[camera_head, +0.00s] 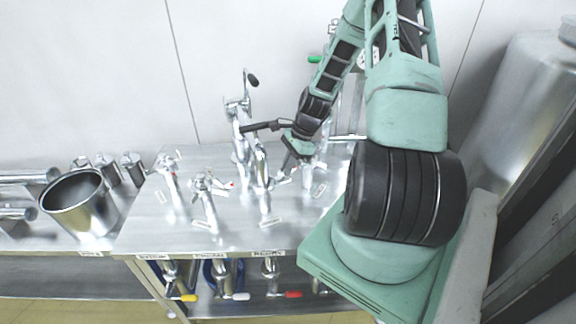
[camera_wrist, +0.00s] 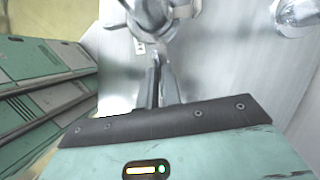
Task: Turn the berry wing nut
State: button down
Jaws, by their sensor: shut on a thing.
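My gripper (camera_head: 280,181) reaches down beside a shiny metal tap fitting (camera_head: 262,168) on the steel counter. In the wrist view, its narrow fingers (camera_wrist: 158,62) are close together at the underside of a round metal fitting (camera_wrist: 153,14). They are shut on a small metal wing there, which I take to be the berry wing nut. The fingers hide most of the wing nut. The label (camera_head: 268,252) on the counter's front edge below this tap is too small to read surely.
Two more taps (camera_head: 205,194) stand to the left on the counter (camera_head: 140,225). A large steel pot (camera_head: 78,205) and several small canisters (camera_head: 133,168) are farther left. Spouts with coloured tips (camera_head: 292,294) hang below the front edge. A large steel vessel (camera_head: 525,110) stands at right.

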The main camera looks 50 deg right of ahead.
jog(key=n+g, duration=0.1)
jog(key=n, duration=0.2)
jog(key=shift+w+n+y, duration=0.15)
jog(key=shift+n+y, duration=0.15)
jog(key=shift+n, duration=0.1)
jog(key=n+g+b, duration=0.1)
jog(key=n, duration=0.2)
jog(key=shift+n+g, duration=0.4)
jog(key=n, duration=0.2)
jog(key=n+g+b, duration=0.1)
jog(key=n, duration=0.1)
jog(key=shift+w+g, duration=0.15)
jog(key=shift+g, duration=0.15)
jog(key=shift+n+g+h+b, duration=0.3)
jog(key=shift+n+g+h, duration=0.3)
jog(key=shift+n, duration=1.4)
jog(key=c, duration=1.6)
grip_release()
jog(key=shift+w+r+b, duration=0.1)
jog(key=shift+b, duration=0.2)
